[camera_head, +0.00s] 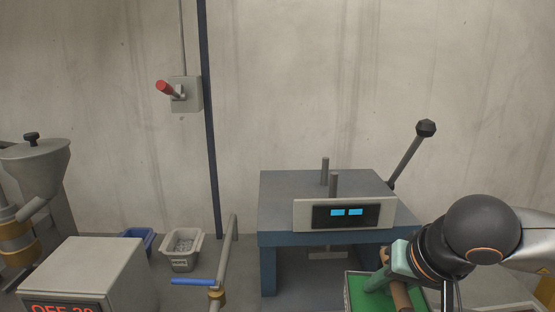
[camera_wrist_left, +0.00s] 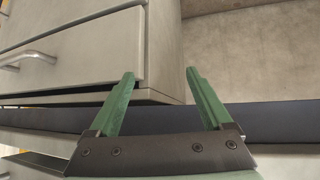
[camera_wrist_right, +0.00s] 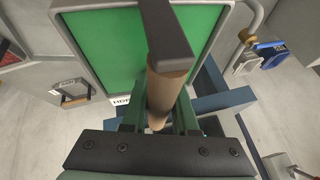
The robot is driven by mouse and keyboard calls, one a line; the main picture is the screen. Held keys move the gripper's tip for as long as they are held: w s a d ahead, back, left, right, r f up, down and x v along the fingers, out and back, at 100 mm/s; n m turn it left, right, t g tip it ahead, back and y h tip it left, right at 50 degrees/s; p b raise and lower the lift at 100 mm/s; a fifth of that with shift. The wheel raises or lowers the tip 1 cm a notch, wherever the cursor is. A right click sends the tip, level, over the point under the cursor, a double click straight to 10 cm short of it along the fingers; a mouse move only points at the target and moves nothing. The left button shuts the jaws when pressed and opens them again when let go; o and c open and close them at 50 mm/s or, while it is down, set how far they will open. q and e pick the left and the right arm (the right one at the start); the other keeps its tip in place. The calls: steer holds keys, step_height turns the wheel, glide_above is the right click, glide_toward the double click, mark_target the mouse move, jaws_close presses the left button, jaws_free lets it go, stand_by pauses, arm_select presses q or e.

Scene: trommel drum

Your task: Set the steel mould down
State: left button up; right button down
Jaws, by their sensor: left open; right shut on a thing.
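My right gripper (camera_head: 384,285) is low at the right of the head view, above a green-floored tray. In the right wrist view its green fingers (camera_wrist_right: 157,118) are shut on a brown round handle (camera_wrist_right: 165,88). A dark grey metal bar (camera_wrist_right: 166,35) joins the handle's far end; I take this to be the steel mould, most of which is hidden. The handle also shows in the head view (camera_head: 401,296). I cannot tell whether the mould touches the tray. My left gripper (camera_wrist_left: 160,78) is open and empty beside a grey drawer cabinet (camera_wrist_left: 70,60), outside the head view.
The green-floored tray (camera_wrist_right: 100,40) has a pale rim. A blue-grey press table (camera_head: 268,240) with a display and lever stands behind it. A pipe with a blue handle (camera_head: 192,282), a grey control box (camera_head: 85,270) and two bins (camera_head: 181,262) are left.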

steer(key=w+d+r+n, duration=0.1)
steer(key=w+d+r+n+y+p, duration=0.1)
steer(key=n, duration=0.1)
steer(key=shift+w+d+r, duration=0.1)
steer(key=shift+d+r, duration=0.1)
steer(key=shift+d, duration=0.2)
steer(key=shift+g, duration=0.3)
steer(key=shift+f, duration=0.15)
